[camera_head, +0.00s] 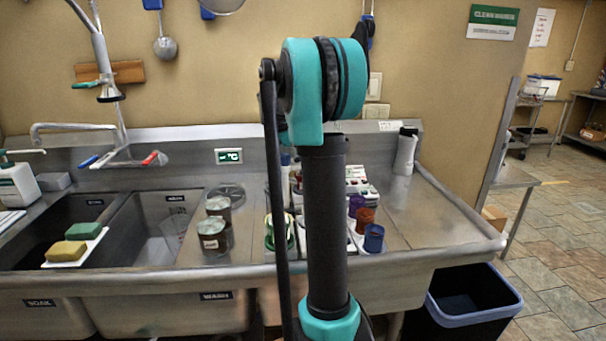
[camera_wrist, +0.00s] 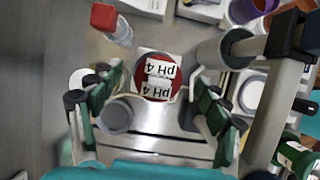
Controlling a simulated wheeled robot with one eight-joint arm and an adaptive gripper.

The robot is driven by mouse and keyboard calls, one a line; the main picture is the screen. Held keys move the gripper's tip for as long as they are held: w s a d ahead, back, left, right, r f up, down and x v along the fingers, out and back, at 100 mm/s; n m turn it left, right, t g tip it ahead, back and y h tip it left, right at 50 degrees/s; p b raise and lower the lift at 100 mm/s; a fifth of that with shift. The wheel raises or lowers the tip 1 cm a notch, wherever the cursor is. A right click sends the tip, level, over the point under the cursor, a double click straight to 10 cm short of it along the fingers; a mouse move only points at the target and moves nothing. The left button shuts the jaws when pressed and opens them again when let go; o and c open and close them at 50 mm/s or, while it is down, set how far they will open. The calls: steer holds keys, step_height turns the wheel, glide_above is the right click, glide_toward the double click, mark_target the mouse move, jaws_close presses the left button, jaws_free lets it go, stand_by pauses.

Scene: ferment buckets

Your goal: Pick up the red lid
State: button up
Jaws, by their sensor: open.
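A round dark-red lid or disc (camera_wrist: 138,76) with white "pH 4" labels lies on a white square piece in the wrist view. A bright red cap (camera_wrist: 103,16) sits on a clear bottle at the upper left of that view. I cannot tell for certain which is the red lid. My gripper (camera_wrist: 156,98) is open, its green-padded fingers wide apart on either side just below the pH 4 disc. I see nothing held between the fingers. In the head view my arm hides the gripper and most of this area.
A grey round piece (camera_wrist: 116,117) lies near the left finger. Purple (camera_head: 356,205), orange (camera_head: 365,220) and blue (camera_head: 374,238) cups stand right of my arm. Two metal cans (camera_head: 212,235) stand to the left. The right drainboard (camera_head: 440,222) is largely clear.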

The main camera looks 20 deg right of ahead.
steer(key=shift+d+f, duration=0.15)
steer(key=shift+f, duration=0.15)
steer(key=shift+c, duration=0.2)
steer(key=c, duration=0.8)
steer(key=shift+r, duration=0.15)
